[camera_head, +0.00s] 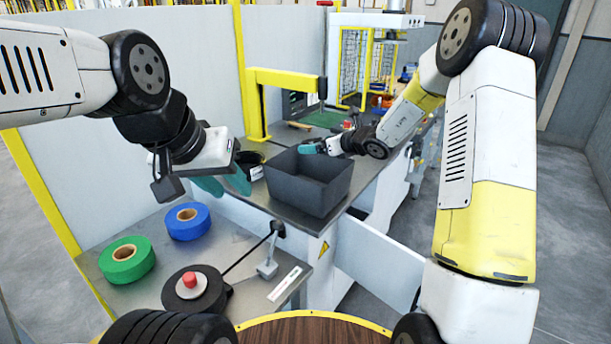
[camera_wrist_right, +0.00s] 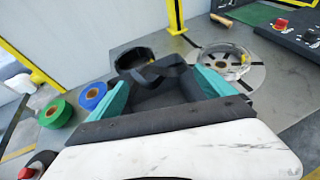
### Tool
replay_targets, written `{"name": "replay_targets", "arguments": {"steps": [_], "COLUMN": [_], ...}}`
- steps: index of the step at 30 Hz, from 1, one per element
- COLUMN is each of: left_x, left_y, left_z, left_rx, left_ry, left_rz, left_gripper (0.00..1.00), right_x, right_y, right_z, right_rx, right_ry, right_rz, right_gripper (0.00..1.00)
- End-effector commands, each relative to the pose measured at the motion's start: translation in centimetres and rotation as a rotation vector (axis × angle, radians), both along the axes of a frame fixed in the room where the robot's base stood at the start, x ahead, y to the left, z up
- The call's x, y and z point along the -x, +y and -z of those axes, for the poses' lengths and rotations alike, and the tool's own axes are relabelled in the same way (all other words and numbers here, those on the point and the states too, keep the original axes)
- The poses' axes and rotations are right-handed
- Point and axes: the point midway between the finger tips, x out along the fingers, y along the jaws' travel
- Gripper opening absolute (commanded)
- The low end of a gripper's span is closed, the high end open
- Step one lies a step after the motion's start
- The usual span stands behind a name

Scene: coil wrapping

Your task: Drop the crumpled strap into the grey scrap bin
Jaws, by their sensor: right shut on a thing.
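The grey scrap bin (camera_head: 312,192) stands open-topped on the bench in the middle of the head view. My right gripper (camera_head: 311,147) is at the bin's far rim, its teal fingertips close to the opening. In the right wrist view, the right gripper (camera_wrist_right: 165,88) is shut on the crumpled strap (camera_wrist_right: 158,72), a black folded band spanning the space between the teal fingers. In the head view the strap cannot be clearly made out. My left gripper (camera_head: 226,186) hangs left of the bin with its teal fingers apart and seemingly empty.
A black ring-shaped item (camera_wrist_right: 133,58) lies on the bench beyond the strap. A round plate (camera_wrist_right: 245,72) with a clear-wrapped coil is to the right. Green (camera_head: 127,261) and blue (camera_head: 187,221) rolls lie on the near table. A yellow post (camera_head: 256,105) rises behind the bin.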

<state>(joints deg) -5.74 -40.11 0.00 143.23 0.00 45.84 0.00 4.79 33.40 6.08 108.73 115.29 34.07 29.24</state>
Motion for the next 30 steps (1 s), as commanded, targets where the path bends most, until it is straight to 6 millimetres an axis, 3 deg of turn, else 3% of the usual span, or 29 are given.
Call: {"name": "replay_targets", "arguments": {"steps": [12, 24, 25, 30], "left_x": [0.0, 0.0, 0.0, 0.0], "left_y": [0.0, 0.0, 0.0, 0.0], "left_z": [0.0, 0.0, 0.0, 0.0], "left_rx": [0.000, 0.000, 0.000, 0.000], "left_ry": [0.000, 0.000, 0.000, 0.000], "left_rz": [0.000, 0.000, 0.000, 0.000], "left_gripper": [0.36, 0.36, 0.36, 0.36], "right_x": [0.0, 0.0, 0.0, 0.0], "right_y": [0.1, 0.0, 0.0, 0.0], "right_z": [4.5, 5.0, 5.0, 5.0], "right_rx": [0.000, 0.000, 0.000, 0.000], "right_ry": [0.003, 0.000, 0.000, 0.000], "right_rz": [0.000, 0.000, 0.000, 0.000], "right_gripper": [0.55, 0.55, 0.99, 1.00]}}
